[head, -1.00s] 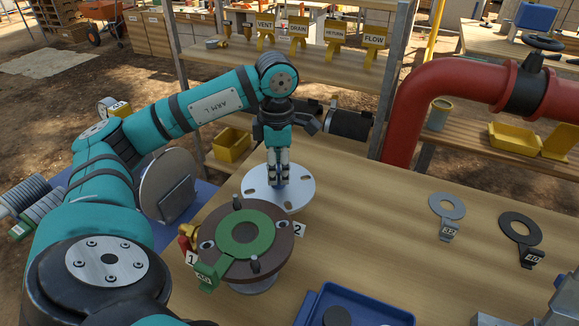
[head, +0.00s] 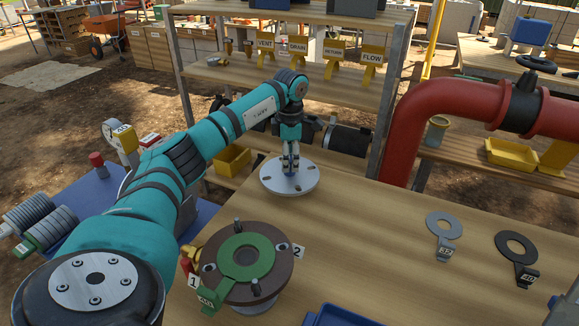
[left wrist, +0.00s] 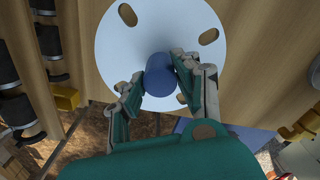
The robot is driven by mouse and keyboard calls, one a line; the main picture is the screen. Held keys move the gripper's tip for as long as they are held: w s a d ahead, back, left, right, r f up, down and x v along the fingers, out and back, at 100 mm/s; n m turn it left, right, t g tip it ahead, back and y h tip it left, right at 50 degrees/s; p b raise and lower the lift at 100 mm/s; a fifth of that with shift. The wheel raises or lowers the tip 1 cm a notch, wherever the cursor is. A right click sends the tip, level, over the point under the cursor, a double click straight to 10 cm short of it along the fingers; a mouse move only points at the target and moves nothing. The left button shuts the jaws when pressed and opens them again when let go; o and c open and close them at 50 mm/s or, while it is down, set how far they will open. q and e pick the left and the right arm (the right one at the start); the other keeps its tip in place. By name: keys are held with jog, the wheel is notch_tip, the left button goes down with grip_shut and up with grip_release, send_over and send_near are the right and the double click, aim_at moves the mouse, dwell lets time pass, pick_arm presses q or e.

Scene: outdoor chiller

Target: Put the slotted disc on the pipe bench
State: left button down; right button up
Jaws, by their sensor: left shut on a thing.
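The slotted disc (head: 271,181) is a flat white plate with slots around a blue knob (left wrist: 160,74). My left gripper (head: 290,168) is above it with its fingers shut on the knob, one on each side, as the left wrist view also shows. The disc is level at the far left edge of the wooden bench top (head: 370,230). In the left wrist view part of the disc (left wrist: 112,50) reaches past the bench edge. I cannot tell whether it touches the wood. My right gripper is not in view.
A brown flange with a green ring gasket (head: 224,262) stands near the front left. Ring gaskets, grey (head: 432,228) and black (head: 503,247), lie on the right. A red pipe (head: 400,130) rises behind. The bench middle is clear.

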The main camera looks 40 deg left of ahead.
pick_arm(q)
jog(key=shift+f+p, duration=0.45)
jog(key=shift+f, duration=1)
jog(key=shift+w+a+f, duration=0.1)
jog(key=shift+f, duration=0.2)
jog(key=c, duration=1.4)
grip_release()
jog(key=shift+f, duration=0.15)
jog(key=o, duration=0.5)
jog(key=shift+c, duration=0.2)
